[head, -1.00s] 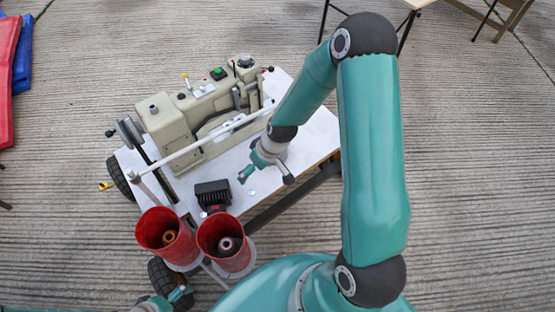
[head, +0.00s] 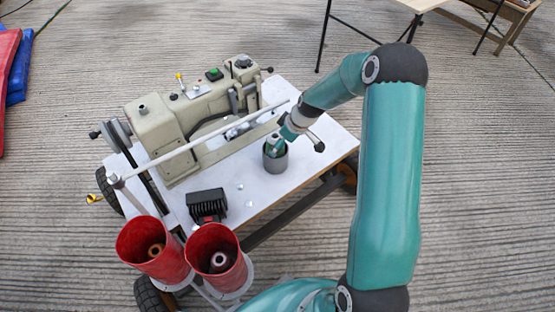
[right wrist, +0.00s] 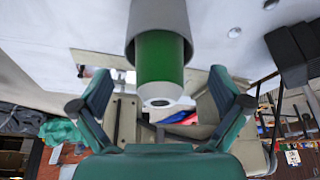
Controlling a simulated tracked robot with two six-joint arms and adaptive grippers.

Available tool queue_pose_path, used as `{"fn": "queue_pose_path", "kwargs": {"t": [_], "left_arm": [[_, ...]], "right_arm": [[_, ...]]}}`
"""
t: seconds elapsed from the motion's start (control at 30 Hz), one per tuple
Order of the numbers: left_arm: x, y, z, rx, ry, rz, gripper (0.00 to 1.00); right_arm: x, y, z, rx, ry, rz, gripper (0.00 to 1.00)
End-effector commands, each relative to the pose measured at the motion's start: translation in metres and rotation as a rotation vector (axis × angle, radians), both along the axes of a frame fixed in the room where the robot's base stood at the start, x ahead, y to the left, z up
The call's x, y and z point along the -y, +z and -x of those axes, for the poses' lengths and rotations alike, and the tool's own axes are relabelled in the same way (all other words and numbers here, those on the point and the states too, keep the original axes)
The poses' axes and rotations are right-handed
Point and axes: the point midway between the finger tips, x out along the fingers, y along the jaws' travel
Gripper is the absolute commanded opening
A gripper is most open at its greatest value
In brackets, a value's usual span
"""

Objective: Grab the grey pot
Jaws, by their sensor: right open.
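The grey pot (head: 275,163) stands upright on the white table top, in front of the sewing machine. In the right wrist view the grey pot (right wrist: 160,12) shows at the top, with a green cylinder with a pale end (right wrist: 160,60) sticking out of its mouth. My right gripper (head: 282,142) is at the pot's upper rim in the head view and partly covers it. In the wrist view the right gripper (right wrist: 161,78) is open, its teal fingers spread on either side of the green cylinder, not closed on it. My left gripper is out of view.
A beige sewing machine (head: 165,130) and a pale rod (head: 205,141) stand close behind and left of the pot. A black brush-like block (head: 206,203) and two red cones (head: 152,250) are at the table's front left. The table's right front is clear.

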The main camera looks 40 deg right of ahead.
Motion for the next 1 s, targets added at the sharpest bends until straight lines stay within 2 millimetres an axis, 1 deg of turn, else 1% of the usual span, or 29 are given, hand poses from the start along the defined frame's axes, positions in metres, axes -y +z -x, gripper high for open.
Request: {"fn": "queue_pose_path", "kwargs": {"t": [0.03,0.27,0.5,0.6,0.87,1.0], "left_arm": [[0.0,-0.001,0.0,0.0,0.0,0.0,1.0],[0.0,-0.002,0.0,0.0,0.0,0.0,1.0],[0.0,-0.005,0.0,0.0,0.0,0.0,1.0],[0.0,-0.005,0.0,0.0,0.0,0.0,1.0],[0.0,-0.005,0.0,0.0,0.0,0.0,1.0],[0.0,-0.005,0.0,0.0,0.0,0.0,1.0]], "right_arm": [[-0.001,-0.006,-0.002,-0.001,0.001,-0.002,1.0],[-0.002,-0.018,-0.008,0.0,0.0,0.0,1.0],[-0.004,-0.049,-0.022,-0.001,-0.001,-0.001,1.0],[-0.005,-0.056,-0.025,-0.001,-0.002,-0.001,1.0],[-0.005,-0.057,-0.025,-0.001,-0.002,0.0,1.0],[-0.005,-0.057,-0.025,-0.001,-0.002,0.0,0.77]]}}
